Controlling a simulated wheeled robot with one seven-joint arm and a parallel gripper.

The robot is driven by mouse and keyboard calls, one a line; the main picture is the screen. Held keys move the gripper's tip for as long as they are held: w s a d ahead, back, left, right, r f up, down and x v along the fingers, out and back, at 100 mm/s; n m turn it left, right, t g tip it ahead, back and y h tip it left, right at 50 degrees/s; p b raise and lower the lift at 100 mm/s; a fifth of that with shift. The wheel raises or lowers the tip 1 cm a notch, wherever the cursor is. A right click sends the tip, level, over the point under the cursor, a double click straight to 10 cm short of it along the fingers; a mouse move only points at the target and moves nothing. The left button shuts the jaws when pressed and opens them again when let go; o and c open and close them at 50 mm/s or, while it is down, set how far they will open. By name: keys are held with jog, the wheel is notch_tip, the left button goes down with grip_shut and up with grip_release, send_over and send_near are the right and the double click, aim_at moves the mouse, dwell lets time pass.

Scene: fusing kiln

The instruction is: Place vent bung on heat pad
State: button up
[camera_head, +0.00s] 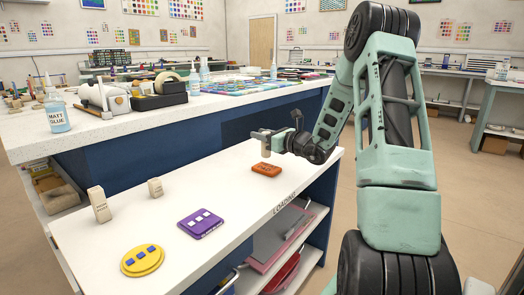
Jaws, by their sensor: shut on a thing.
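My gripper (274,134) is at the far right end of the white table, shut on a small brownish-grey upright piece (266,149) that looks like the vent bung; its label cannot be read. The piece hangs just above or behind an orange slab (267,170); whether they touch cannot be told. Also on the table are a purple square pad (201,223) with pale squares and a yellow round pad (142,260) with blue squares. Which of these is the heat pad cannot be read from here.
The white table top (225,180) is clear between the pads. Behind is a higher white counter with a glue bottle (57,110) and a tape dispenser (158,92). Shelves with trays (282,235) lie below the front edge.

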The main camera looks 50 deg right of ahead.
aim_at(262, 145)
jog(key=shift+f+b, duration=0.45)
jog(key=shift+f, duration=1.4)
jog(key=shift+f, duration=0.2)
jog(key=o, duration=1)
jog(key=shift+r, duration=0.1)
